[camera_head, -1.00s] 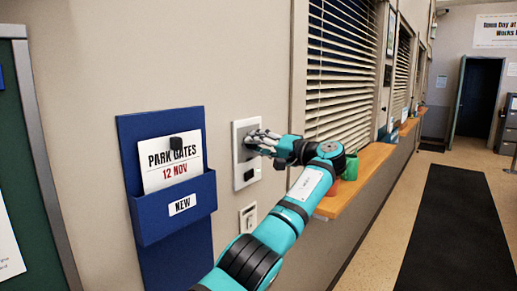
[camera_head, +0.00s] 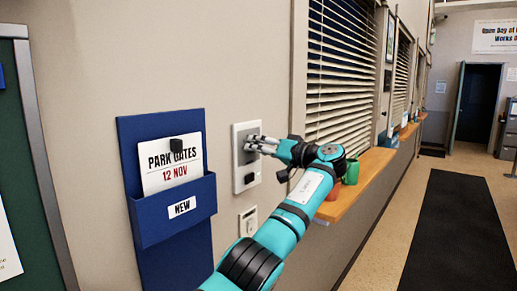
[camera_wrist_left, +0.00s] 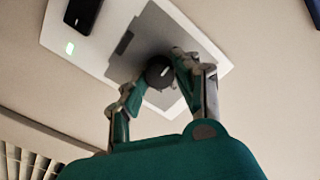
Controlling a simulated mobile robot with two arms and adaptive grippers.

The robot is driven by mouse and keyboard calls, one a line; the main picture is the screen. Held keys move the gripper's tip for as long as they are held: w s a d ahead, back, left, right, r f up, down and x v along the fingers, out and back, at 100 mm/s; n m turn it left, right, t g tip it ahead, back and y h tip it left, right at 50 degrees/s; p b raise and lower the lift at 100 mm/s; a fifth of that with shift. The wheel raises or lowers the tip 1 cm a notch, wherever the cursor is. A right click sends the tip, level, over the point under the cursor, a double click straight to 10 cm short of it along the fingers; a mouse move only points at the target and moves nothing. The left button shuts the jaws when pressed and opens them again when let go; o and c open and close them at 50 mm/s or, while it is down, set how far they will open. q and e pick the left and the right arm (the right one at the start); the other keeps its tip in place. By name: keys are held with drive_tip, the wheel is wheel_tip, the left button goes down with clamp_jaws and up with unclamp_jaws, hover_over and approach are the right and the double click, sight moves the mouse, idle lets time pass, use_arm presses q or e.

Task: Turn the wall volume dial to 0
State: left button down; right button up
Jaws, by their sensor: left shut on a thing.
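The wall volume dial (camera_wrist_left: 158,74) is a small black knob with a white mark, on a grey panel of a white wall plate (camera_wrist_left: 195,88). In the head view the plate (camera_head: 240,184) hangs right of the blue notice holder, and the dial is hidden by my fingers. My left gripper (camera_head: 252,146) reaches the plate from the right. In the wrist view my left gripper (camera_wrist_left: 156,82) is shut on the dial, one finger on each side. The number the dial points to cannot be read. My right gripper is not in view.
A black box (camera_wrist_left: 83,14) and a green light are on the same plate. A blue holder (camera_head: 160,225) with a card is to the left. A wooden sill (camera_head: 360,185) with a red and a green cup (camera_head: 350,171) runs under the blinds, close to my left arm.

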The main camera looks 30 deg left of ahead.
use_arm(q)
drive_tip(key=shift+f, duration=0.2)
drive_tip(key=c, duration=1)
unclamp_jaws()
drive_tip(key=shift+r, duration=0.1)
drive_tip(key=shift+o, duration=0.2)
drive_tip(key=d, duration=1.2)
drive_tip(key=shift+s, duration=0.45)
